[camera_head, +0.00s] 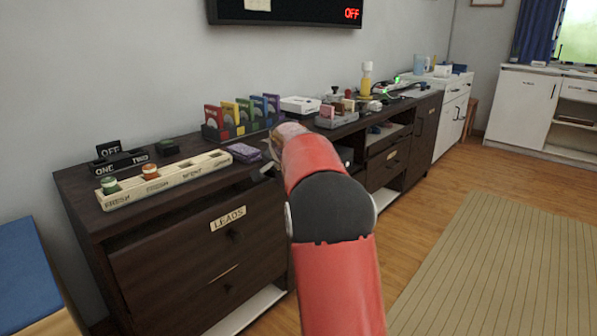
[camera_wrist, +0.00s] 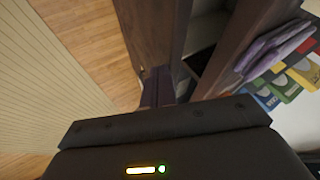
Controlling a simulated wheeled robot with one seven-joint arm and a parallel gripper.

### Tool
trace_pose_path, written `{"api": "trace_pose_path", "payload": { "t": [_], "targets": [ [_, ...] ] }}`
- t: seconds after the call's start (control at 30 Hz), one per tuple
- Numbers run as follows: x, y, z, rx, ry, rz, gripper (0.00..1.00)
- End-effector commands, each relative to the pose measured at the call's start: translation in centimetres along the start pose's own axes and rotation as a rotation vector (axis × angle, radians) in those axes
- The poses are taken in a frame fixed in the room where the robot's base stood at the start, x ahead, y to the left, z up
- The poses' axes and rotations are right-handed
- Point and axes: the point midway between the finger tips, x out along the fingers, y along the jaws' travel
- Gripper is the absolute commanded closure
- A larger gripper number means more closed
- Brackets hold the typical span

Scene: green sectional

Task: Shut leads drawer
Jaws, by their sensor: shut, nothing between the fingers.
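The leads drawer (camera_head: 205,258) is the upper front of the dark wood cabinet at the left in the head view, with a cream "LEADS" label (camera_head: 228,218) and a dark knob (camera_head: 233,235). A dark strip shows above its front; I cannot tell exactly how far out it stands. In the wrist view my gripper (camera_wrist: 158,84) has its fingers together and empty, close to a dark wood panel (camera_wrist: 155,35) with a dark gap behind it. I cannot tell whether they touch.
A cream tray (camera_head: 185,172) with battery-like cylinders, a purple cloth (camera_head: 244,153) and a rack of coloured cards (camera_head: 215,131) stand on the cabinet top. A second drawer with a small knob (camera_head: 228,287) is below. Wood floor and a striped rug (camera_head: 490,260) lie clear at right.

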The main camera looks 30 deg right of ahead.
Motion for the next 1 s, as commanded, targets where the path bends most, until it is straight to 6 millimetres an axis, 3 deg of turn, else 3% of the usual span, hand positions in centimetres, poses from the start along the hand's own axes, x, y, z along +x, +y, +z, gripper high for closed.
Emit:
{"api": "trace_pose_path", "payload": {
  "t": [0.1,0.3,1.0],
  "targets": [
    [0.5,-1.7,-0.1,-0.002,-0.001,-0.001,1.00],
    [1.4,-2.8,-0.1,0.000,0.000,0.000,1.00],
    [1.5,-2.3,-0.2,0.000,0.001,0.000,1.00]
  ]
}}
